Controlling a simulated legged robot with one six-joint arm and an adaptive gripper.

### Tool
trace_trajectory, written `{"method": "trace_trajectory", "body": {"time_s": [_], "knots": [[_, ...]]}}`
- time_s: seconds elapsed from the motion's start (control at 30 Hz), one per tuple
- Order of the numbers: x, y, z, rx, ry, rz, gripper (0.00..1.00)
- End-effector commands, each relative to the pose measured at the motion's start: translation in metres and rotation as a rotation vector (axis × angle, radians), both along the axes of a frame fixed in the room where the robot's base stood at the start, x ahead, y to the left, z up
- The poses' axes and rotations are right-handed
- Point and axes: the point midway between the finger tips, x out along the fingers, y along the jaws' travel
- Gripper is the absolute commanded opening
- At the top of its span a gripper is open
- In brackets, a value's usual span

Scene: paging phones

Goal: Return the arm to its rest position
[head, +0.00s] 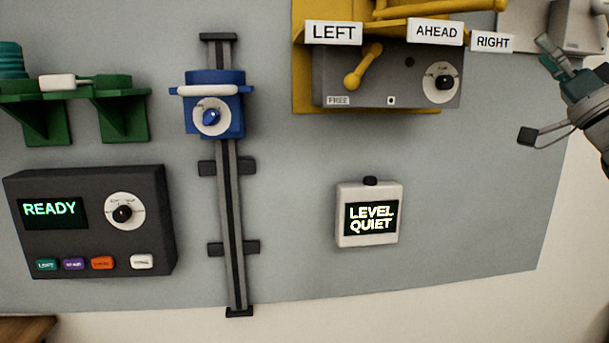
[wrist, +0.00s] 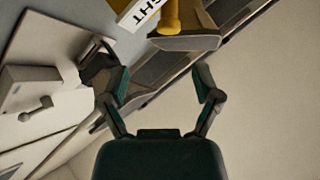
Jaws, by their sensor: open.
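My gripper (head: 538,92) is at the right edge in the head view, in front of the wall panel's right side. Its fingers are spread apart with nothing between them. In the wrist view my gripper (wrist: 160,88) also shows open and empty, its two fingers on either side of bare wall and a dark rail. It touches nothing that I can see. Most of my arm is out of the head view.
A yellow and grey unit (head: 385,75) with LEFT, AHEAD and RIGHT labels is left of my gripper. A LEVEL QUIET box (head: 368,213), a blue slider (head: 213,105) on a rail, a READY console (head: 92,225) and green brackets (head: 122,110) are further left. A pale box (head: 578,25) is close above.

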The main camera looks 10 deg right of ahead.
Motion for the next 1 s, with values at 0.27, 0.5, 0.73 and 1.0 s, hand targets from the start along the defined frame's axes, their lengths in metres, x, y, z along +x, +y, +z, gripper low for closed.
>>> {"method": "trace_trajectory", "body": {"time_s": [0.27, 0.5, 0.73, 1.0], "knots": [[0.036, 0.035, -0.039, 0.150, 0.140, -0.359, 0.81], [0.044, 0.079, -0.132, 0.164, 0.504, -0.582, 0.81], [0.019, 0.145, -0.255, 0.003, 0.968, -0.620, 0.81], [-0.057, 0.229, -0.390, -0.357, 1.449, -0.438, 0.81]]}}
